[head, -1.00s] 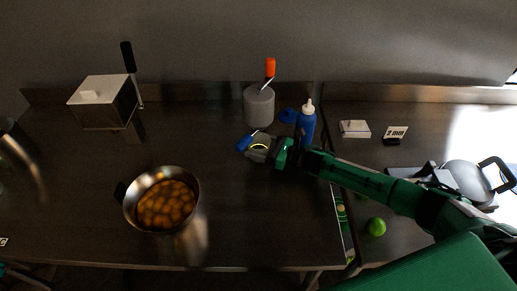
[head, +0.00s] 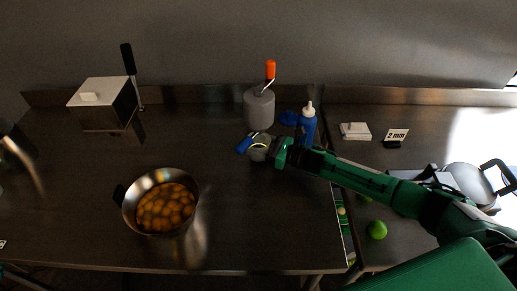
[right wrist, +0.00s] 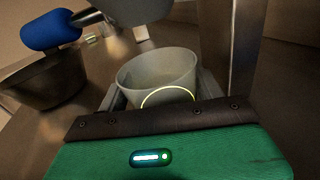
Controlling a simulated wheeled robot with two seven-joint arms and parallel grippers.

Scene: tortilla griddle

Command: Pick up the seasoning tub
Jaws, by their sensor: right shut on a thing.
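The seasoning tub (head: 260,154) is a small pale grey open cup near the back middle of the dark metal table. In the right wrist view the tub (right wrist: 158,72) is upright between the fingers of my right gripper (right wrist: 160,92). My right gripper (head: 270,153) comes in from the right in the head view and is shut on the tub. I cannot tell whether the tub's base touches the table. A blue handle (head: 244,145) lies close to the tub's left side. It also shows at the upper left of the right wrist view (right wrist: 50,31). My left gripper is not in view.
A grey canister with an orange-handled crank (head: 258,110) stands just behind the tub. A blue bottle (head: 306,128) stands close behind my right gripper. A pan of brown food (head: 160,203) is at the front left. The table left of the tub is mostly clear.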

